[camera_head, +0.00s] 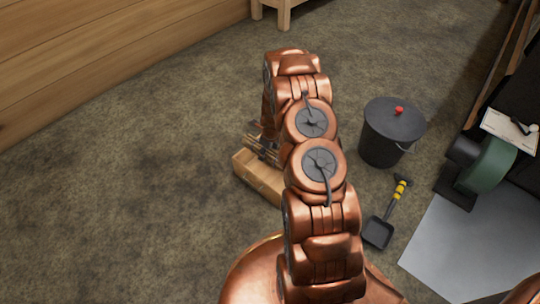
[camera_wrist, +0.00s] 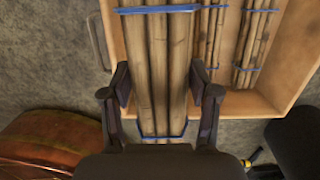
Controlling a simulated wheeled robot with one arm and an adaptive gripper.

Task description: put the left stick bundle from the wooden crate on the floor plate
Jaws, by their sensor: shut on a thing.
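My gripper (camera_wrist: 160,84) is shut on a stick bundle (camera_wrist: 156,45), one finger on each side of it. The bundle is several brown sticks tied with blue bands. It looks larger than the others and overlaps the crate's near wall, so it appears raised above the crate. The wooden crate (camera_wrist: 262,105) stands on the floor, with other stick bundles (camera_wrist: 256,40) still inside at the right. In the head view the crate (camera_head: 258,178) is partly hidden by my arm, and my gripper is mostly hidden. The grey floor plate (camera_head: 465,245) lies flat at the lower right, bare where visible.
A black lidded bucket (camera_head: 392,132) with a red knob stands right of the crate. A small shovel (camera_head: 380,231) with a yellow-banded handle lies between crate and plate. A green blower (camera_head: 485,163) stands behind the plate. The floor at left is clear.

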